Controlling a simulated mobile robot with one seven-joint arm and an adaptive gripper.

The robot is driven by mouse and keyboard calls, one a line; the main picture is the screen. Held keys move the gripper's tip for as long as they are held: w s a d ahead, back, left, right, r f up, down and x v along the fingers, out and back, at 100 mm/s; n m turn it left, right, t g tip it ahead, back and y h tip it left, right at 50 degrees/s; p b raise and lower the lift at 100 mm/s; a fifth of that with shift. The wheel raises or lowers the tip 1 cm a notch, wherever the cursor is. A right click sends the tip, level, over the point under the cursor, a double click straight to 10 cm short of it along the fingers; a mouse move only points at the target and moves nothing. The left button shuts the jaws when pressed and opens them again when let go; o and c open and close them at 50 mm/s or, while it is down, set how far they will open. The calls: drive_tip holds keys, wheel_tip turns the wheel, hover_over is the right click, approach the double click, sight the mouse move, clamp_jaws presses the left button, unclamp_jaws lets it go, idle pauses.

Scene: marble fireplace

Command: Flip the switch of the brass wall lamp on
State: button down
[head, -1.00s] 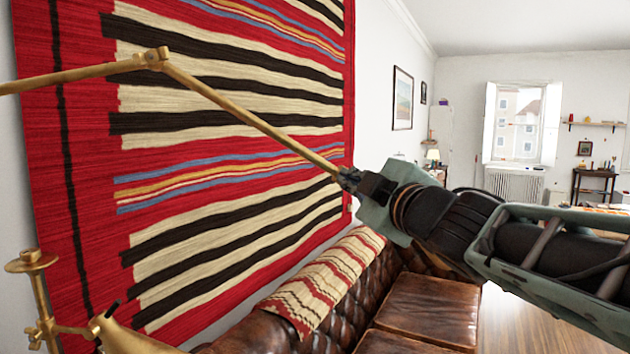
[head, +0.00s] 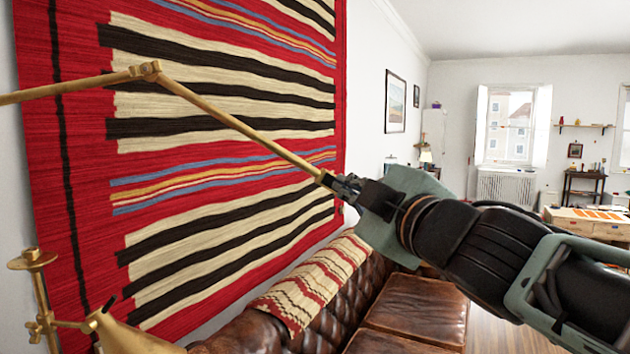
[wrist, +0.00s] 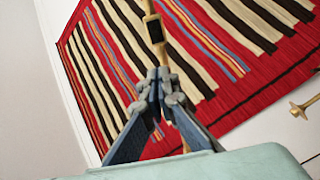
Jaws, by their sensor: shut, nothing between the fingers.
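The brass wall lamp (head: 230,122) spans the left of the head view, its thin jointed arm crossing in front of a striped rug. Its brass shade (head: 135,338) is at the lower left, cut off by the frame. A small black toggle (head: 110,302) sticks up from the shade's top; its on or off position cannot be told. My gripper (head: 334,182) is shut and empty, well right of the toggle. Its tip overlaps the lamp arm's right end; contact is unclear. In the wrist view my fingers (wrist: 158,84) are together before a brass rod with a dark piece (wrist: 155,29).
The striped rug (head: 215,225) hangs on the wall behind the lamp. A brown leather sofa (head: 415,305) with a patterned throw (head: 318,283) stands below. A brass fitting (head: 35,259) is at far left. Open room and a window (head: 510,125) lie farther right.

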drive_tip(key=shift+a+p+v, duration=0.2)
drive_tip(key=shift+p+v, duration=0.15)
drive_tip(key=shift+v, duration=1.2)
drive_tip(key=shift+r, duration=0.15)
